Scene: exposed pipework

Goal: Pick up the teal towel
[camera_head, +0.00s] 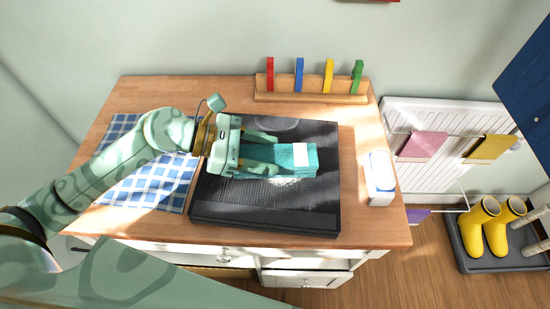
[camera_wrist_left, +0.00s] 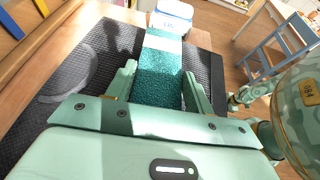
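The teal towel (camera_head: 286,158) is folded into a small block with a white label band and lies on a black ribbed mat (camera_head: 262,207) on the wooden counter. In the left wrist view the towel (camera_wrist_left: 158,78) runs lengthwise between my fingers. My left gripper (camera_head: 272,152) reaches in from the left over the towel's near end. Its fingers are apart, one along each long side; in the left wrist view the gripper (camera_wrist_left: 160,82) shows no clear grip on it.
A blue checked cloth (camera_head: 145,186) lies left of the mat. A white-and-blue box (camera_head: 380,178) stands right of it. A wooden rack (camera_head: 312,88) with coloured upright pieces is at the back. A radiator with cloths and yellow boots (camera_head: 492,225) are farther right.

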